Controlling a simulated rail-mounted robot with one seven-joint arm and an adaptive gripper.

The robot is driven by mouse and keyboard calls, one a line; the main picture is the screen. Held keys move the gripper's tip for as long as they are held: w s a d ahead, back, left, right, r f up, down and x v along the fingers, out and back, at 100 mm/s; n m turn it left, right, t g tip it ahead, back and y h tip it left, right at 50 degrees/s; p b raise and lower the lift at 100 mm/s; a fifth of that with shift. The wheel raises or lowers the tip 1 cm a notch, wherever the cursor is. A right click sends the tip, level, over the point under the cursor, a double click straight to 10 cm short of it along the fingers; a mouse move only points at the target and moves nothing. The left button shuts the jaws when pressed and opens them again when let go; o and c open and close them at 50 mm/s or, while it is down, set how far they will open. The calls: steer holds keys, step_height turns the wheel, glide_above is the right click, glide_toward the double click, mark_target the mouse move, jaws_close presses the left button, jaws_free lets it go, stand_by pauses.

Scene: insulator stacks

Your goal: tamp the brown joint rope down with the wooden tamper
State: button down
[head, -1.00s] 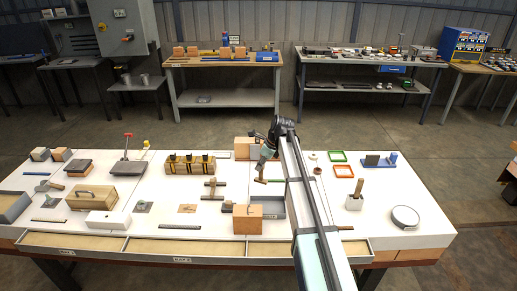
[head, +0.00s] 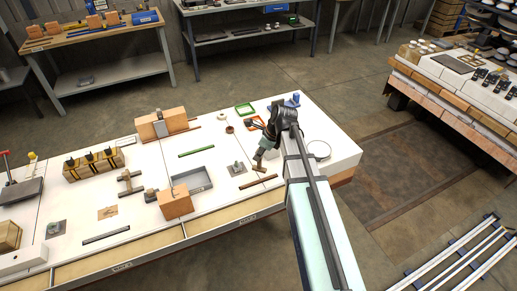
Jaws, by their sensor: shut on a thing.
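My gripper (head: 266,148) is over the right part of the white table, pointing down. It is shut on a small tan wooden piece (head: 258,166), which looks like the wooden tamper. The piece is just right of a small pale holder (head: 238,168) and close above a thin brown strip (head: 258,182). Whether it touches anything below cannot be told. The brown joint rope cannot be made out for certain; a small brown ring (head: 229,129) lies further back.
A grey tray (head: 202,180) and orange blocks (head: 175,204) stand left of my gripper. A green strip (head: 197,151), an orange frame (head: 257,121) and a green frame (head: 245,108) lie further back. A round pale disc (head: 319,150) is right of my arm.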

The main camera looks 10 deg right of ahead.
mark_target(259, 168)
steer(key=shift+w+f, duration=0.15)
steer(key=shift+a+f+b, duration=0.1)
steer(key=shift+f+b, duration=0.45)
steer(key=shift+b, duration=0.05)
step_height(259, 168, down, 4)
steer(key=b, duration=0.4)
steer(key=shift+f, duration=0.25)
steer(key=shift+f+b, duration=0.3)
steer(key=shift+f, duration=0.8)
stand_by(1.0)
steer(key=shift+f, duration=0.1)
stand_by(1.9)
steer(key=shift+p, duration=0.3)
steer(key=shift+r+p, duration=2.9)
steer(key=shift+r, duration=0.7)
